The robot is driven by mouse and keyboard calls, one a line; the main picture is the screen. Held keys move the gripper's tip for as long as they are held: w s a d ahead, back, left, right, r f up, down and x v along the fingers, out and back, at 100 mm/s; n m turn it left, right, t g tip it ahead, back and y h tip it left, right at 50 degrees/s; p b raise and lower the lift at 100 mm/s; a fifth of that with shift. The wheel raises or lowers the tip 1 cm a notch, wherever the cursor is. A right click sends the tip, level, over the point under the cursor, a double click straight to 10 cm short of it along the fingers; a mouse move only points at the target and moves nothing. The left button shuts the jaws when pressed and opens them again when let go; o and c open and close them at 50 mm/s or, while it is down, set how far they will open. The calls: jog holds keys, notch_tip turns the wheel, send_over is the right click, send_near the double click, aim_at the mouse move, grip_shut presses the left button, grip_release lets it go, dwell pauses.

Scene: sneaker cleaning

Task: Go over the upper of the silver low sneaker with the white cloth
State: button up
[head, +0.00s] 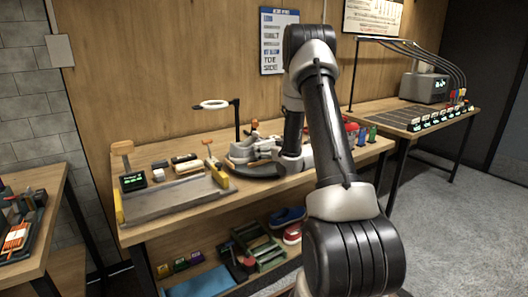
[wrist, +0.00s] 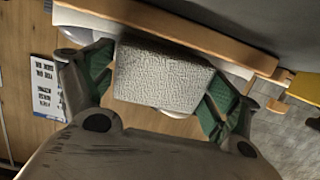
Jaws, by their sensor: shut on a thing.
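In the wrist view my gripper (wrist: 162,82) is shut on the white cloth (wrist: 160,72), a textured folded pad between its green-lined fingers. Pale, smooth shapes show behind the cloth; I cannot tell what they belong to. In the head view my wrist reaches down to the bench beside a dark round plate. Grey shapes stand at that plate, but the silver low sneaker is too small and too crowded to make out for sure. I cannot tell whether the cloth touches it.
The wooden bench (head: 180,222) carries a grey tray (head: 165,203) at left, a ring lamp (head: 212,104) behind, and coloured bottles at right. A lower shelf holds a blue shoe (head: 287,216) and boxes. Another bench with a grey device (head: 425,87) stands at right.

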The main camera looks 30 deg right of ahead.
aim_at(248, 152)
jog(key=shift+w+d, duration=0.15)
jog(key=shift+d, duration=1.85)
jog(key=shift+w, duration=0.1)
jog(key=shift+a, duration=0.15)
jog(key=shift+s+a, duration=0.15)
jog(key=shift+a, duration=2.75)
jog(key=shift+s+a, duration=0.1)
jog(key=shift+a, duration=2.75)
jog(key=shift+v, duration=2.95)
jog(key=shift+s, duration=0.1)
